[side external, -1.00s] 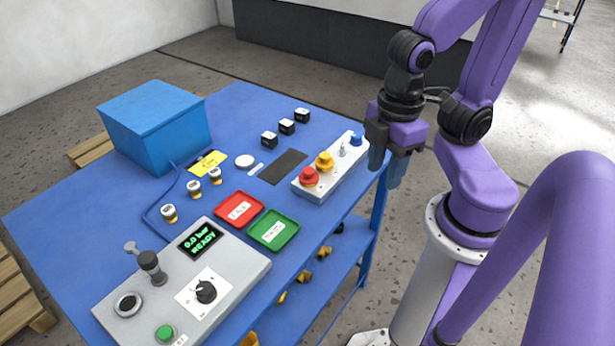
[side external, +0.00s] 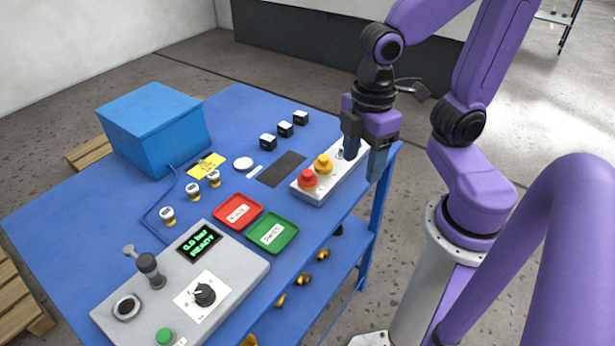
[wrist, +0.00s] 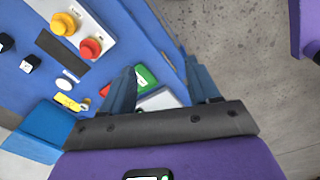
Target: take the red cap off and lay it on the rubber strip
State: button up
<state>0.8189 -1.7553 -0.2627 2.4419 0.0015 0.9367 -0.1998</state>
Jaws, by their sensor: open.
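The red cap (side external: 308,178) sits at the front-left end of a white block (side external: 318,190), beside a yellow cap (side external: 323,164). In the wrist view the red cap (wrist: 90,48) and yellow cap (wrist: 63,24) are at the upper left. The black rubber strip (side external: 282,169) lies flat and bare on the blue table, just left of the block; it also shows in the wrist view (wrist: 62,51). My gripper (side external: 365,159) is open and empty, at the far-right end of the block, and hides the block's blue piece. In the wrist view the fingers (wrist: 162,92) are spread apart.
Red (side external: 238,211) and green (side external: 272,233) trays lie in front of the strip. Black cubes (side external: 285,129) stand behind it, and a white disc (side external: 243,163) lies to its left. A grey control panel (side external: 180,288) fills the front; a blue box (side external: 155,125) stands back left.

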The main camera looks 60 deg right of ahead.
jog(key=w+d+r+n, duration=0.1)
jog(key=w+d, duration=0.1)
jog(key=w, duration=0.7)
jog(key=r+n, duration=0.1)
send_over(307, 172)
jog(key=f, duration=1.1)
jog(key=shift+s+d+f, duration=0.1)
jog(key=shift+s+f, duration=0.1)
jog(key=shift+f, duration=0.15)
jog(key=shift+w+f, duration=0.15)
jog(key=shift+f, duration=2.55)
jog(key=c, duration=1.1)
